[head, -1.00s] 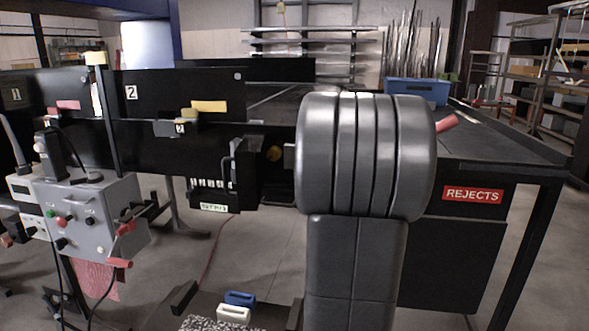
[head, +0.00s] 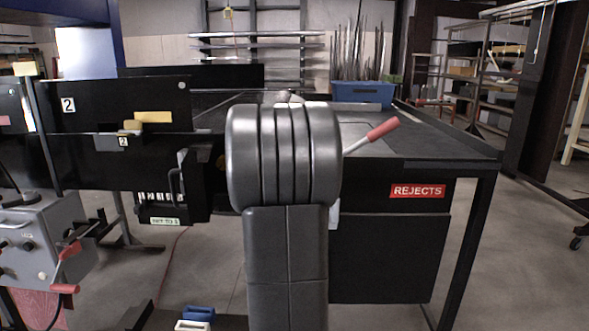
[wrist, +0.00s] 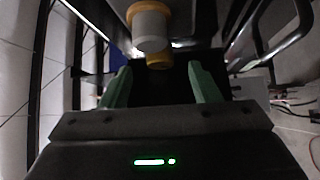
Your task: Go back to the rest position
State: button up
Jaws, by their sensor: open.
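My gripper (wrist: 162,85) shows in the wrist view with its two green fingers apart. The gap between them looks dark and empty. A white and yellow cylinder (wrist: 150,28) is just beyond the fingers at the top, with a smaller yellow part (wrist: 159,62) below it. I cannot tell whether either touches a finger. In the head view my grey arm stands upright at the middle and my gripper is hidden.
The reject bench (head: 390,250) stands right of my arm, with a red-handled lever (head: 375,133) and a blue bin (head: 362,94). Black panels and a grey control box (head: 45,240) are at left. A curved bar (wrist: 285,40) is at right in the wrist view.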

jog(key=x, duration=0.6)
jog(key=shift+w+a+r+p, duration=0.15)
jog(key=shift+w+a+p, duration=0.05)
jog(key=shift+p, duration=0.2)
jog(key=b+v, duration=0.2)
jog(key=v, duration=1.2)
jog(key=p+x, duration=0.2)
jog(key=x, duration=1.2)
jog(key=shift+r, duration=0.15)
jog(key=shift+r+n+p, duration=0.15)
jog(key=shift+n+p, duration=0.15)
jog(key=shift+p, duration=0.9)
jog(key=n+g+h+p, duration=0.1)
jog(key=p, duration=0.4)
jog(key=shift+r+n, duration=0.15)
jog(key=shift+n, duration=0.15)
